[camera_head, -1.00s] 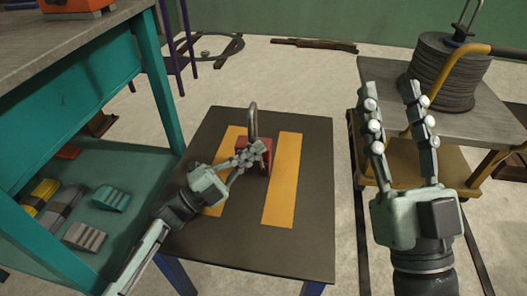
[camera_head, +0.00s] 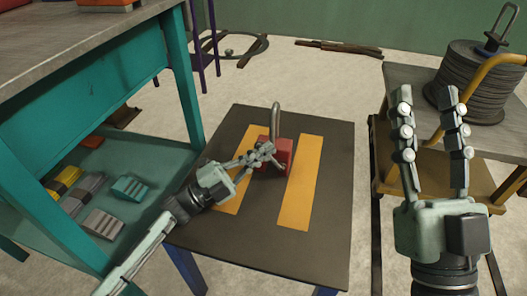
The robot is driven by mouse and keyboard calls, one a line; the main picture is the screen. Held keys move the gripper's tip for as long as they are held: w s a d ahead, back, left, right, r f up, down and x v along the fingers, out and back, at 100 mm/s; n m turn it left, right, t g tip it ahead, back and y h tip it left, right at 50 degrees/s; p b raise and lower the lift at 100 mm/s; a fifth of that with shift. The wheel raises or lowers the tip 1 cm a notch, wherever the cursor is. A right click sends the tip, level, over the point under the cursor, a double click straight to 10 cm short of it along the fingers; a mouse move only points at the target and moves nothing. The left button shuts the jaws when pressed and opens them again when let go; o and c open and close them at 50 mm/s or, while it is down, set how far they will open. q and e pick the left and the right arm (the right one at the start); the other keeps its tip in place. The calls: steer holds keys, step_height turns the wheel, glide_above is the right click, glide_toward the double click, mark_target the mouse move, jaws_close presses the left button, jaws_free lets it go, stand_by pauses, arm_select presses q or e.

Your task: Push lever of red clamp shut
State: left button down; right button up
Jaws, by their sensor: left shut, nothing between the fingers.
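The red clamp (camera_head: 284,153) sits on a dark table (camera_head: 328,225) with two yellow-orange strips. Its grey lever (camera_head: 275,117) stands upright behind and above the red body. My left gripper (camera_head: 271,151) is shut and empty, with its fingertips in front of the clamp's red body, covering part of it. I cannot tell whether the fingertips touch the clamp. My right gripper (camera_head: 427,98) is open and empty, pointing up at the right, away from the clamp.
A teal workbench (camera_head: 75,120) stands at the left, with colored blocks on its lower shelf. A cart (camera_head: 400,75) with a dark cable spool (camera_head: 474,85) stands at the right, behind my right gripper.

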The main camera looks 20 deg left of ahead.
arm_select(q)
step_height(320, 180, up, 10)
stand_by(0.5)
